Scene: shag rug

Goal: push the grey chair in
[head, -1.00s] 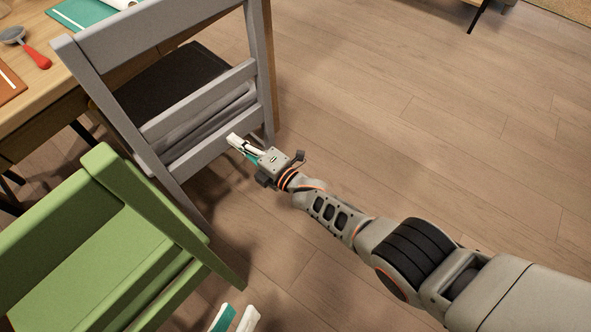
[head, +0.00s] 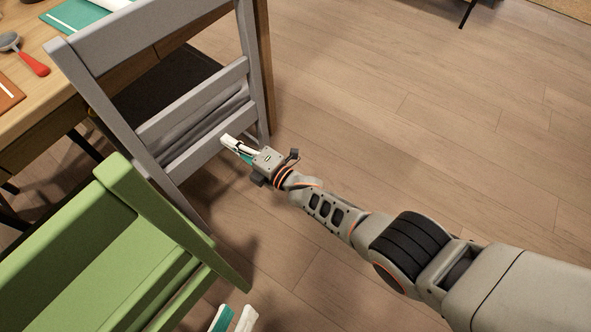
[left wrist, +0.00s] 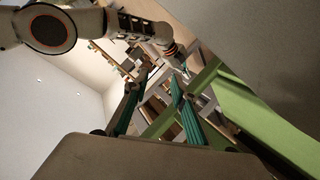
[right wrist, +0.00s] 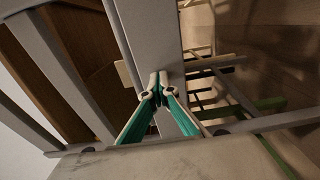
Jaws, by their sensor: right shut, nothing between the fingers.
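The grey chair (head: 190,122) stands at the wooden table with its slatted back towards me and its dark seat partly under the tabletop. My right gripper (head: 228,141) is shut and empty, with its tips at the lower rail of the chair back. In the right wrist view the right fingertips (right wrist: 160,88) meet in front of a grey bar of the chair (right wrist: 153,40); I cannot tell if they touch it. My left gripper (head: 233,318) is low in the head view, beside the green chair. In the left wrist view its fingers (left wrist: 155,98) are apart and empty.
A green chair (head: 150,205) stands in front of the grey chair, at lower left. The wooden table (head: 40,125) holds a red-handled utensil (head: 25,55) and a green mat (head: 75,15).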

